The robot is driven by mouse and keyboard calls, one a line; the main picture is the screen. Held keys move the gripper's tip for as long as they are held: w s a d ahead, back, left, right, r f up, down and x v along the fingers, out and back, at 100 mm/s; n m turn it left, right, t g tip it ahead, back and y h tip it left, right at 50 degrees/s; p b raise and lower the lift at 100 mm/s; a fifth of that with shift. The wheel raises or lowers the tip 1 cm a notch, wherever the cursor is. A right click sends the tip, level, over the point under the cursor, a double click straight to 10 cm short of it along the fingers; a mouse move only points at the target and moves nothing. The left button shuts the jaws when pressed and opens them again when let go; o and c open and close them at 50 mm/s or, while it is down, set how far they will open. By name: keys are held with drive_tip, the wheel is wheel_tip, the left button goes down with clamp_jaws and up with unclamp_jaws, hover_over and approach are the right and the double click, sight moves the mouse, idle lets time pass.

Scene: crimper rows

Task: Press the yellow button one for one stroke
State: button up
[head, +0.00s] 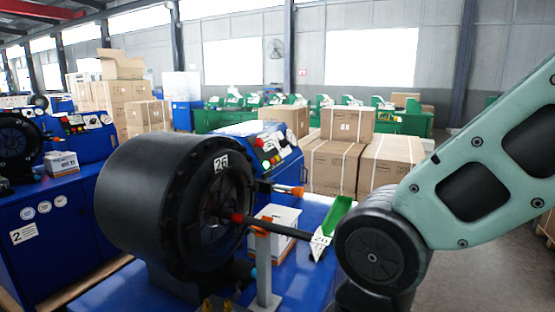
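A blue crimper with a big black round head (150,190) stands on a blue bench at the centre. Its blue control panel (285,155) is behind the head and carries small red, green and white controls. A red button (261,142) shows at the panel's upper left. I cannot single out a yellow button on it at this size, and the head covers part of the panel. My pale green arm comes in from the right, with its dark joint in front of the bench's right side. My gripper is not in view.
A post (263,270), a green tray (336,214) and a white box (277,216) stand close by. Cardboard boxes (330,165) are behind; another crimper bench (60,220) is at left.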

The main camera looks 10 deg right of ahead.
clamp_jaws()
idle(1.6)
